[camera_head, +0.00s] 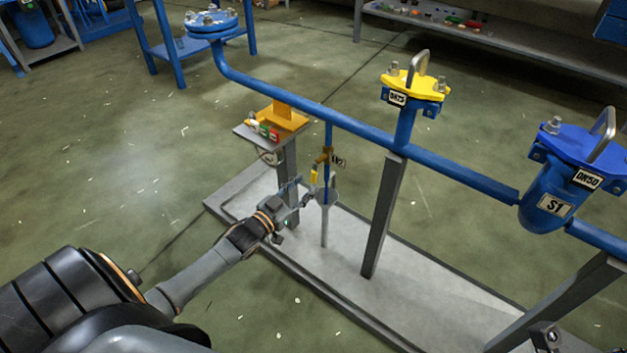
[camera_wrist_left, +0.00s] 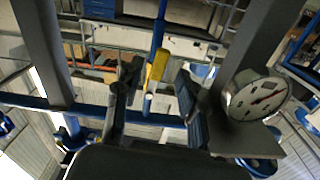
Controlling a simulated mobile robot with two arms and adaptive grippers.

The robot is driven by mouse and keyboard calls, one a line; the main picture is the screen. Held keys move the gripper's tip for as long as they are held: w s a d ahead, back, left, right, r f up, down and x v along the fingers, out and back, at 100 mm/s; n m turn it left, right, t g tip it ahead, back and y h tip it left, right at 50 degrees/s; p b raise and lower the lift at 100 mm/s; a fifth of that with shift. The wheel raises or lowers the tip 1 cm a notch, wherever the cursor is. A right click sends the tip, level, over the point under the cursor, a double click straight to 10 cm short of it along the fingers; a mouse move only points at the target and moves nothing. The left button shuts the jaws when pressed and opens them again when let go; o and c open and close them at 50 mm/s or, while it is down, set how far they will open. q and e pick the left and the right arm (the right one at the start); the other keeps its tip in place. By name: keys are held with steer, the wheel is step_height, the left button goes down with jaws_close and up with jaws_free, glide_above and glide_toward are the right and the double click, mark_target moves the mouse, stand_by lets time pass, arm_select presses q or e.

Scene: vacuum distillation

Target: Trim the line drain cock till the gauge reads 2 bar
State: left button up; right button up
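The line drain cock (camera_head: 326,156) hangs on a thin drop pipe below the blue line, beside a tag that seems to read V2 (camera_head: 338,161). Its yellow lever (camera_head: 314,175) points down; it also shows in the left wrist view (camera_wrist_left: 156,68). My left gripper (camera_head: 311,194) is at the lever. In the left wrist view, the fingers (camera_wrist_left: 157,90) are apart, with the lever between them and gaps on both sides. The round gauge (camera_wrist_left: 256,97) has a white dial and red needle, but its numbers are too small to read.
The blue line (camera_head: 340,120) runs above the grey skid base (camera_head: 410,290). A grey post (camera_head: 384,215) stands right of the cock. An orange plate (camera_head: 283,118) stands behind it. The strainer S1 (camera_head: 550,195) is at far right. Open floor lies left.

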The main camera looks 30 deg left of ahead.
mark_target(312, 178)
arm_select(q)
steer(key=w, duration=0.2)
steer(key=w+b, duration=0.1)
steer(key=w, duration=0.2)
steer(key=shift+d, duration=0.2)
jaws_close()
